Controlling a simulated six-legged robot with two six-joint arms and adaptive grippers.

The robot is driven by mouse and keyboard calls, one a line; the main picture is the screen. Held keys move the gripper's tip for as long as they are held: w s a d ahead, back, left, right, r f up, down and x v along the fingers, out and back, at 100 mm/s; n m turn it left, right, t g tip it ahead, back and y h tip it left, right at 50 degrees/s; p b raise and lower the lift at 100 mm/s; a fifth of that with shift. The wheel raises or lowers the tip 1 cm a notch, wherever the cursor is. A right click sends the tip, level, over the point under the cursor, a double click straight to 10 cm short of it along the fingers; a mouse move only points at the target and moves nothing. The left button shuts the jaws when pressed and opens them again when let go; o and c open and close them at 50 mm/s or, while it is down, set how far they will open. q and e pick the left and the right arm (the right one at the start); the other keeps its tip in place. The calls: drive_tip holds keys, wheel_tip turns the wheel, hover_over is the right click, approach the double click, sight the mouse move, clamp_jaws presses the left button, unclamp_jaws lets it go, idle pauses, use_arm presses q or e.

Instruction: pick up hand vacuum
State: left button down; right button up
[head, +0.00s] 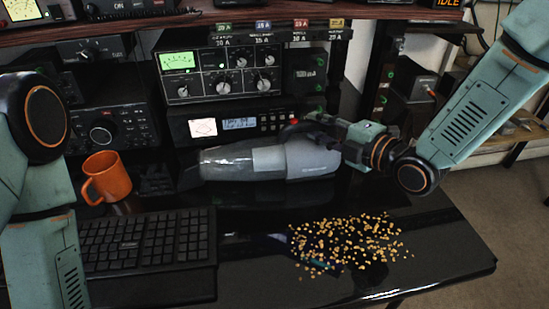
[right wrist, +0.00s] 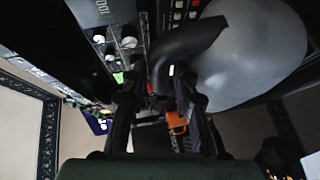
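The hand vacuum (head: 295,158) lies on its side on the black desk, in front of the radio gear. It has a grey body, a clear nozzle end pointing left and a dark handle at its right end. My right gripper (head: 322,131) is at that handle end. In the right wrist view, the fingers of my right gripper (right wrist: 160,112) stand apart, with the dark handle (right wrist: 180,55) of the vacuum reaching between them, nearer the right finger. A gap shows beside the left finger. My left arm shows at the left edge, but its gripper is out of view.
An orange mug (head: 107,178) and a black keyboard (head: 146,240) are on the left. Scattered yellow-brown bits (head: 345,240) lie on the desk in front of the vacuum. Radio units (head: 225,72) stand close behind it. The desk's right front corner is clear.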

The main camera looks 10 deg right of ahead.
drive_tip(key=shift+c, duration=0.2)
clamp_jaws()
drive_tip(key=shift+a, duration=0.1)
drive_tip(key=shift+w+r, duration=0.1)
drive_tip(key=shift+r, duration=0.1)
